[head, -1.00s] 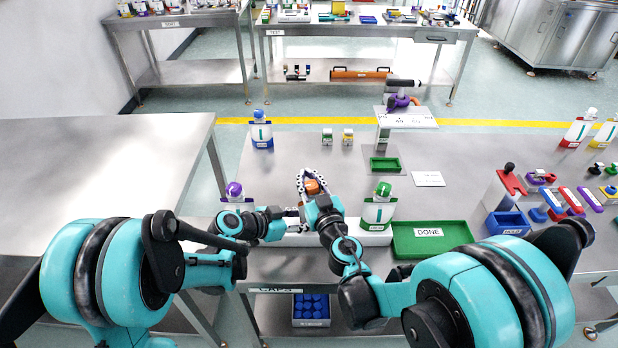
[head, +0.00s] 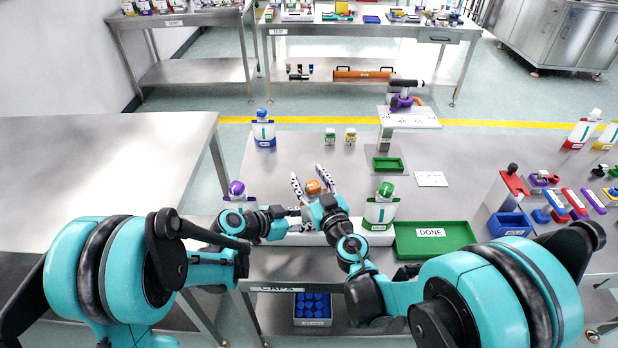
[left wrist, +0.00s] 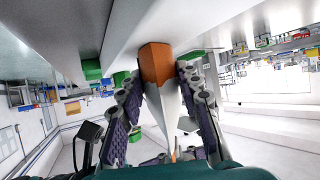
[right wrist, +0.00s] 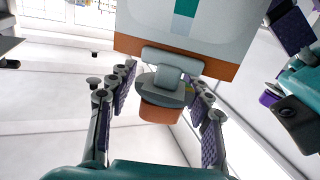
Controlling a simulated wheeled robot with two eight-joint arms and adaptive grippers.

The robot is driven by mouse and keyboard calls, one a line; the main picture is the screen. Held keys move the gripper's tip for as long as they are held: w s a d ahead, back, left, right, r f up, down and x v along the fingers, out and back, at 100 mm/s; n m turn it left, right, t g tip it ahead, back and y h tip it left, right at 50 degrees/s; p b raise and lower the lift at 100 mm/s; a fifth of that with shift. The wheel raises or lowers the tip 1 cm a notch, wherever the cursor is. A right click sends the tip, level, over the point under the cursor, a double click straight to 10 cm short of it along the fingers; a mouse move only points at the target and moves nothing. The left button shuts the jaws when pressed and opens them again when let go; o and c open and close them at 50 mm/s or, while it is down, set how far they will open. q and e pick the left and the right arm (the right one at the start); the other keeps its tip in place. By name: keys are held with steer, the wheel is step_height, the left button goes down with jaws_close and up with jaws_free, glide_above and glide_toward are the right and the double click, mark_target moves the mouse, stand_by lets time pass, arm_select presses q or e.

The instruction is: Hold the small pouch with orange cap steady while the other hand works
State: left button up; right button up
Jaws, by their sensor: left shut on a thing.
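The small pouch (right wrist: 185,35) is white with a teal stripe and an orange bottom band. It hangs over the top of the right wrist view, with a grey spout and an orange cap (right wrist: 160,112) at the spout's end. The cap also shows in the head view (head: 313,187). My left gripper (left wrist: 165,105) is shut on the pouch, whose white edge and orange end (left wrist: 157,62) show between its fingers. My right gripper (right wrist: 158,95) is open, its fingers spread on either side of the cap with gaps. The pouch body is mostly hidden in the head view.
Purple-capped (head: 237,188) and green-capped (head: 386,189) pouches stand either side in a white rack. A green DONE tray (head: 434,239) lies to the right. A blue-capped pouch (head: 263,130) stands behind. The table between is mostly clear.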

steer(key=shift+s, duration=0.1)
steer(key=v, duration=1.1)
steer(key=shift+s+d, duration=0.2)
steer(key=shift+s, duration=0.15)
arm_select(q)
steer(key=o, duration=0.9)
